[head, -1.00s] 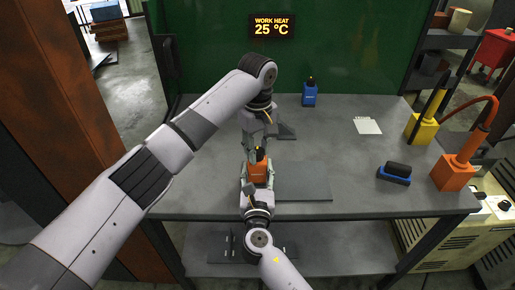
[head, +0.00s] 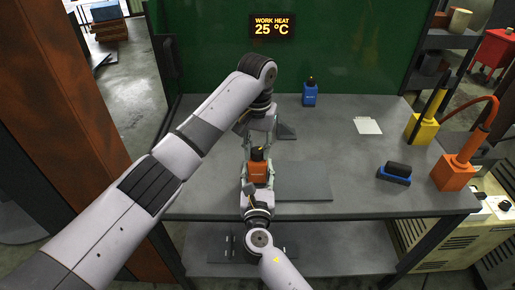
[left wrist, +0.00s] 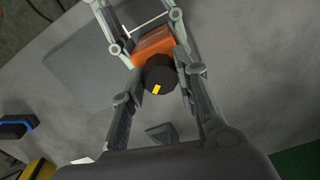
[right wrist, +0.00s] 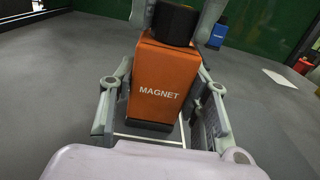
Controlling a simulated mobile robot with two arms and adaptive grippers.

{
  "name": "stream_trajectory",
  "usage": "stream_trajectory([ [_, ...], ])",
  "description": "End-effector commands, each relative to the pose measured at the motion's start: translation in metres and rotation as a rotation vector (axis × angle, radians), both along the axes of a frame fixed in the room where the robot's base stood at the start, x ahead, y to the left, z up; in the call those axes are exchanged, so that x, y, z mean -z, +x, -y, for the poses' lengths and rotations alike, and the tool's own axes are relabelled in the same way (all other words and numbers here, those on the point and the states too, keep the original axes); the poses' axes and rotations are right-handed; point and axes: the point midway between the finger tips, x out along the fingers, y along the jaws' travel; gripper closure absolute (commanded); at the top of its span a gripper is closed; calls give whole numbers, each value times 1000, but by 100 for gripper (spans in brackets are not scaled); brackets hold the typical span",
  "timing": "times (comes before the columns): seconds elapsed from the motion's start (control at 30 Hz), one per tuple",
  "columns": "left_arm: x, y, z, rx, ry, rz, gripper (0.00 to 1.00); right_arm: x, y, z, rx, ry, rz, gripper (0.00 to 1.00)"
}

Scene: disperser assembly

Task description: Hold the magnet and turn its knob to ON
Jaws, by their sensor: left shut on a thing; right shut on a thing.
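The orange magnet (head: 258,172) stands upright on the table, and its front reads MAGNET in the right wrist view (right wrist: 165,85). My right gripper (head: 258,184) is shut on the magnet's body from the near side, one finger along each flank. The black knob (head: 257,153) is on top of the magnet. In the left wrist view the knob (left wrist: 160,70) carries a yellow mark. My left gripper (head: 257,148) reaches down from above and is shut on the knob, a finger on either side. I cannot read any ON marking.
A flat grey plate (head: 304,182) lies right of the magnet. A blue block with a black top (head: 309,95) stands at the back. A blue and black block (head: 395,173), yellow (head: 422,130) and orange (head: 455,172) stands, and white paper (head: 367,125) are farther right.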

Motion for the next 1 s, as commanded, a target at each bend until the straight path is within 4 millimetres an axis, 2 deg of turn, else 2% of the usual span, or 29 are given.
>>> stream_trajectory([
  [0.6, -1, 1, 0, 536, 0, 3, 100, 1, 0, 0, 0, 0, -1, 100],
  [1.0, -1, 1, 0, 696, 0, 3, 100, 0, 0, 0, 0, 0, -1, 100],
])
